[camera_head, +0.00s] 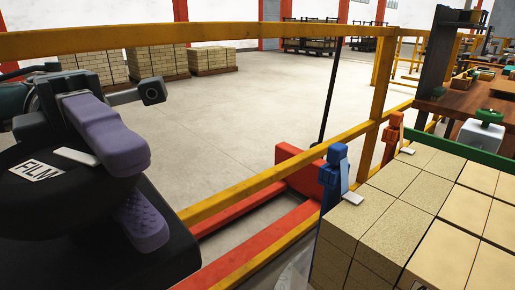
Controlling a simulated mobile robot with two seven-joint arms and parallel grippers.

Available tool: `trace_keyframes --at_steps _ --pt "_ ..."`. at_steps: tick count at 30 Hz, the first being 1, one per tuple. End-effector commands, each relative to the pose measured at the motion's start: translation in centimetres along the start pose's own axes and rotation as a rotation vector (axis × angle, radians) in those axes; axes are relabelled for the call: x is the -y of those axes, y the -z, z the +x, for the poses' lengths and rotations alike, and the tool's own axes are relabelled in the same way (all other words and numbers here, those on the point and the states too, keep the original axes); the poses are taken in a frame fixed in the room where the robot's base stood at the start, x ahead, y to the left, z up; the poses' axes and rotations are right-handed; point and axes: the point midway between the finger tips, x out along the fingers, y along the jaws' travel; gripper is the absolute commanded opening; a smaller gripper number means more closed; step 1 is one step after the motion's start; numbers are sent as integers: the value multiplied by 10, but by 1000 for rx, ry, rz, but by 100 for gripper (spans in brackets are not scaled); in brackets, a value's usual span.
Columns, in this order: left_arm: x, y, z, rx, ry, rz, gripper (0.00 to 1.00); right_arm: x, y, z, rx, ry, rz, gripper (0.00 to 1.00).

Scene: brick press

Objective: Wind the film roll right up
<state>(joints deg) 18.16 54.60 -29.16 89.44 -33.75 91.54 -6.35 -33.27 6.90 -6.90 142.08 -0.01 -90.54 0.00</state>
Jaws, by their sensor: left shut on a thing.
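The film roll is a black, round thing at the lower left, with a white "FILM" label (37,170) on its top. A small white tab (77,156) lies beside the label. My right gripper is not in view.
A stack of tan bricks (405,215) fills the lower right. A blue device (333,175) and an orange one (392,137) stand along its left side. Yellow railings (250,185) cross the view. A red-framed jack (300,170) stands beyond. The grey floor (230,120) is open.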

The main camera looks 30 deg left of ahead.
Motion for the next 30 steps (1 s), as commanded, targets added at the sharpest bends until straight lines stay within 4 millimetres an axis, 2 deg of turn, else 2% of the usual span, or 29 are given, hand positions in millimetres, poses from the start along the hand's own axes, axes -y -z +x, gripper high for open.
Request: trace_keyframes --at_steps 7,15,24,25,28,30 --pt "0 0 0 -3 1 1 0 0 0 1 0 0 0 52" --pt "-2 2 3 -124 4 4 0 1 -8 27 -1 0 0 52" --pt "1 4 3 -139 2 0 0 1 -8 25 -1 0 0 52" --pt "1 4 3 -139 2 0 40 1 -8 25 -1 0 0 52" --pt "1 4 3 -139 2 0 51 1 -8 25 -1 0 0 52" --pt "1 4 3 -139 1 0 51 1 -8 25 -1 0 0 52"
